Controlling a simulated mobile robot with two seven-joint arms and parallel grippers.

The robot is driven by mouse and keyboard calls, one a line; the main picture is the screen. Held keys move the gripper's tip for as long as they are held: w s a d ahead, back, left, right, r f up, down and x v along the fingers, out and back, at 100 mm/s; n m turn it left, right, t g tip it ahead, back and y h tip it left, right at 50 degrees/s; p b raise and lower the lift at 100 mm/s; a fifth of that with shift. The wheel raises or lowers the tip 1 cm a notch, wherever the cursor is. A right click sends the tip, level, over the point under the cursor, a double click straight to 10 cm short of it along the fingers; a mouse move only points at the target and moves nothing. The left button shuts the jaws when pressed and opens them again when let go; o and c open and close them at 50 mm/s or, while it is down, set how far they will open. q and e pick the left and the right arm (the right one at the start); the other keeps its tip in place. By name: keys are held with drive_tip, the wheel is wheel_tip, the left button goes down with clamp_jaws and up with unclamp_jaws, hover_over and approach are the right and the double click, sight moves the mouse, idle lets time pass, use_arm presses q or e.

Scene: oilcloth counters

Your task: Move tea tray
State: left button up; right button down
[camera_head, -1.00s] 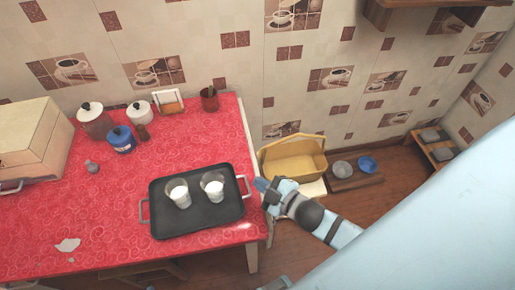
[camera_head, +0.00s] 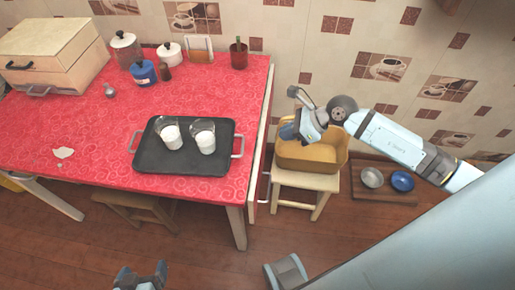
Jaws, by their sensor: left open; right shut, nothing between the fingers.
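The black tea tray (camera_head: 184,162) lies flat on the red-covered table, with a metal handle at its left and right ends. Two glasses with white contents stand on it, a left glass (camera_head: 171,139) and a right glass (camera_head: 204,142). My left gripper (camera_head: 142,272) is open and empty at the bottom edge, below the table's front edge and well apart from the tray; part of it is cut off. My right gripper (camera_head: 289,131) is shut and empty, right of the table, by the yellow basket, apart from the tray's right handle.
The red tabletop (camera_head: 90,135) is clear left of the tray, except for a pale scrap (camera_head: 63,153). Jars, a blue pot (camera_head: 143,73) and a wooden box (camera_head: 50,55) stand at the back. The yellow basket (camera_head: 310,157) sits on a stool (camera_head: 318,181) right of the table.

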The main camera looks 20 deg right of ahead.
drive_tip(key=d, duration=0.1)
approach(252, 147)
drive_tip(key=x, duration=0.4)
drive_tip(key=a, duration=0.1)
drive_tip(key=w+a, duration=0.1)
drive_tip(key=a, duration=0.1)
drive_tip(key=shift+w+n+h, duration=0.35)
drive_tip(key=shift+n+h, duration=0.05)
drive_tip(key=shift+w+a+f, duration=0.1)
drive_tip(key=shift+w+a, duration=0.15)
drive_tip(key=shift+a, duration=0.15)
